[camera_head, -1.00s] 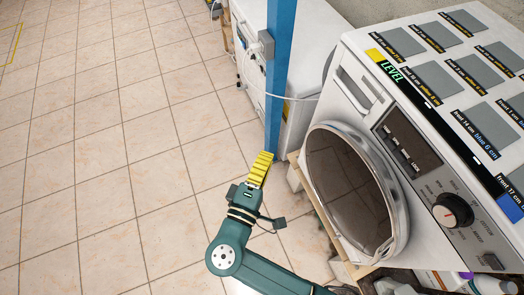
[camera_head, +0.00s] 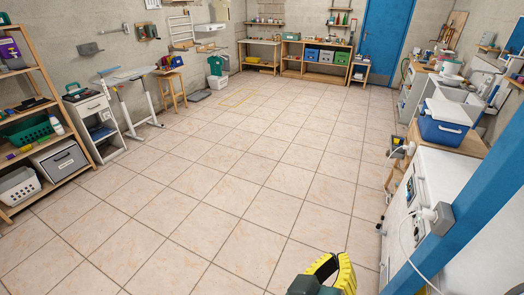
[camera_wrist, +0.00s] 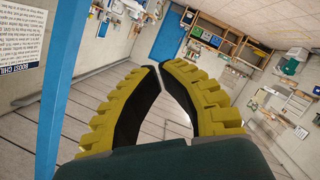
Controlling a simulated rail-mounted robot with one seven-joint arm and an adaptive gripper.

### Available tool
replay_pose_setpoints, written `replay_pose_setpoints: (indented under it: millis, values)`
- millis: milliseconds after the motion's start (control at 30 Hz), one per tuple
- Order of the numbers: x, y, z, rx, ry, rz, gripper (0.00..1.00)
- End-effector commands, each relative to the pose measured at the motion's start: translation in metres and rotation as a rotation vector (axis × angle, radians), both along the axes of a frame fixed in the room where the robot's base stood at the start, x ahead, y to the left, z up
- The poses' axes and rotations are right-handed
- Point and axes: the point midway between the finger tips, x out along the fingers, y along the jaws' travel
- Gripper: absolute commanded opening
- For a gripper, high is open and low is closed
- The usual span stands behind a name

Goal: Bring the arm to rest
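My gripper (camera_head: 336,259) shows at the bottom edge of the head view, right of centre, with open floor beyond it. Its yellow ribbed fingers bow apart in the middle and come together at the tips. The wrist view also shows the gripper (camera_wrist: 157,67), with its tips meeting and nothing held between the fingers. The rest of my arm is mostly out of the frame.
A blue post (camera_head: 470,200) and a white appliance (camera_head: 420,210) stand to the right of my gripper. The tiled floor (camera_head: 240,190) is clear. A wooden shelf (camera_head: 45,110) stands left, a workbench (camera_head: 318,62) at the back.

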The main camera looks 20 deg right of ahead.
Motion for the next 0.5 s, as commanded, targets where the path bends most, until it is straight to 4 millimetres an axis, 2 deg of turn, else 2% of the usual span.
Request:
replay_pose_setpoints:
  millis: [33,100,167,200,300,400,500]
  values:
    - [0.016,0.013,0.030,0.055,-0.145,0.116,0.00]
    - [0.034,0.037,0.070,0.125,-0.334,0.293,0.00]
    - [0.042,0.059,0.103,0.169,-0.471,0.432,0.00]
    - [0.043,0.074,0.123,0.193,-0.554,0.520,0.00]
    - [0.037,0.112,0.168,0.248,-0.735,0.732,0.00]
    - [0.024,0.153,0.203,0.315,-0.889,0.943,0.00]
    - [0.026,0.153,0.253,0.325,-0.904,0.948,0.00]
